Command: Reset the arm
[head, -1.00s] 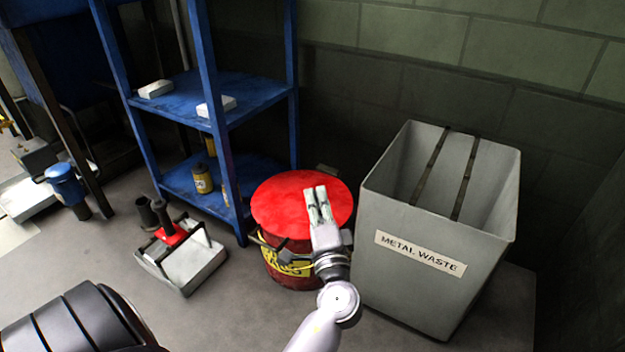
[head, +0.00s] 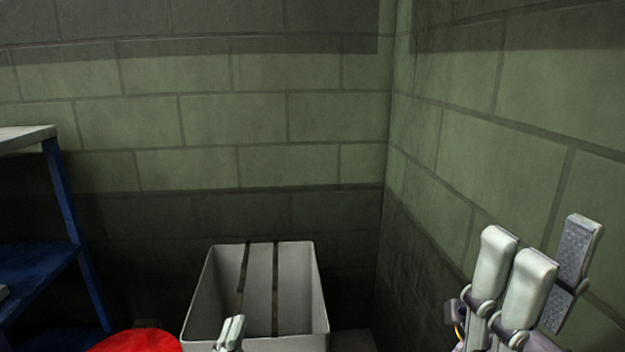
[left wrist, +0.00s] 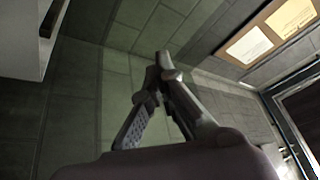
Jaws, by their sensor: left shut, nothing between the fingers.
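My left gripper (head: 230,332) shows small at the bottom of the head view, in front of the grey bin. Its light fingers are together and hold nothing. In the left wrist view its fingertips (left wrist: 163,66) meet, with a wall behind them. My right gripper (head: 548,258) is large and near at the lower right of the head view. Its pale fingers point up, and a dark textured finger pad stands apart from them. It is open and empty. Both arms are mostly out of the picture.
A grey open-topped bin (head: 210,305) with two dark straps stands by the block wall (head: 230,120). A red drum lid (head: 135,342) is left of it, and blue shelving (head: 62,200) is at the left edge. Papers on a board (left wrist: 268,32) show in the left wrist view.

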